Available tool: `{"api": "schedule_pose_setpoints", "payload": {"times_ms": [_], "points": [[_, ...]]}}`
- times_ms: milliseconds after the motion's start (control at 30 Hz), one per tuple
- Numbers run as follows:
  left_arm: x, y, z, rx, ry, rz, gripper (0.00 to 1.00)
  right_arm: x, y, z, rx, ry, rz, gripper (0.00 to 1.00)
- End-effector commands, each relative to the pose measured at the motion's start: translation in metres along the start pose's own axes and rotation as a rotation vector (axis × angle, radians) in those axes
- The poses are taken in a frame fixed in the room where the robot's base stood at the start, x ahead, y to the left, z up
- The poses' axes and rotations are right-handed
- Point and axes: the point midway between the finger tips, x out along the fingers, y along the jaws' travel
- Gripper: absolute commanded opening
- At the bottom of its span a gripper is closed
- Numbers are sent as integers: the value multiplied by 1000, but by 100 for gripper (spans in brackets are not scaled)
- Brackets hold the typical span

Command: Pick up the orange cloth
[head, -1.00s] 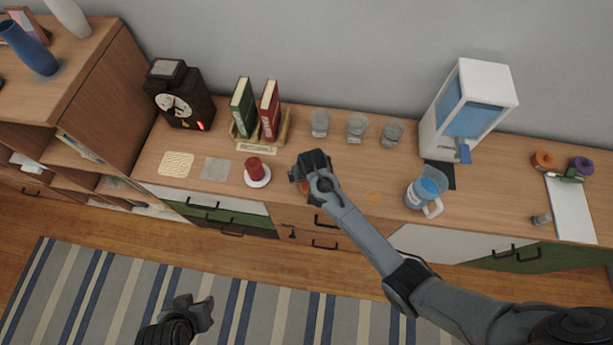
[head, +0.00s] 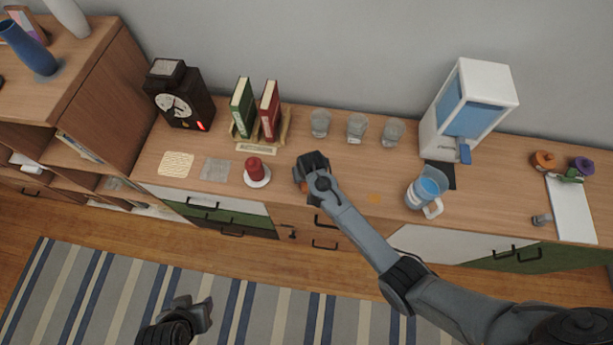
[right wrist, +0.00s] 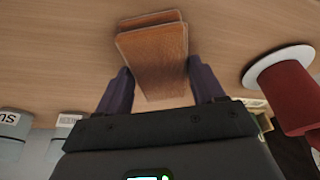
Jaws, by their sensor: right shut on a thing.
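The orange cloth (right wrist: 155,55) is a folded, brown-orange piece between the two dark fingers of my right gripper (right wrist: 160,88) in the right wrist view. The gripper is shut on it, with the wooden countertop behind. In the head view my right gripper (head: 308,170) is at the counter's front part, right of the red candle, and hides most of the cloth; a sliver of orange (head: 303,187) shows by the fingers. My left gripper (head: 203,314) is low in front of the counter, above the striped rug; its finger opening is unclear.
A red candle on a white saucer (head: 262,183) stands just left of my right gripper. Books (head: 269,110), several glasses (head: 356,128), a blue pitcher (head: 425,190) and a water dispenser (head: 468,105) stand on the counter (head: 330,225). A small flat orange patch (head: 375,198) lies to the right.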

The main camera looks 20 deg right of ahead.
Motion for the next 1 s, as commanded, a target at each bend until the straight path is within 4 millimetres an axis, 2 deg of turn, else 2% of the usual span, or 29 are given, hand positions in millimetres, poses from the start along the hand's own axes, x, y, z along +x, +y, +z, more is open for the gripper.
{"api": "schedule_pose_setpoints", "payload": {"times_ms": [367, 467, 600, 1000], "points": [[0, 3, -1, -12, 2, 9, 43, -8, 0, -3, 0, 2, 0, 34], [0, 3, -1, -12, 2, 9, 43, -18, 0, -6, -1, 3, 0, 34], [0, 3, -1, -12, 2, 9, 43, -40, 0, -14, 0, 5, 0, 34], [-4, 0, -2, -1, 0, 1, 43, -97, 46, 29, 0, 2, 1, 34]]}}
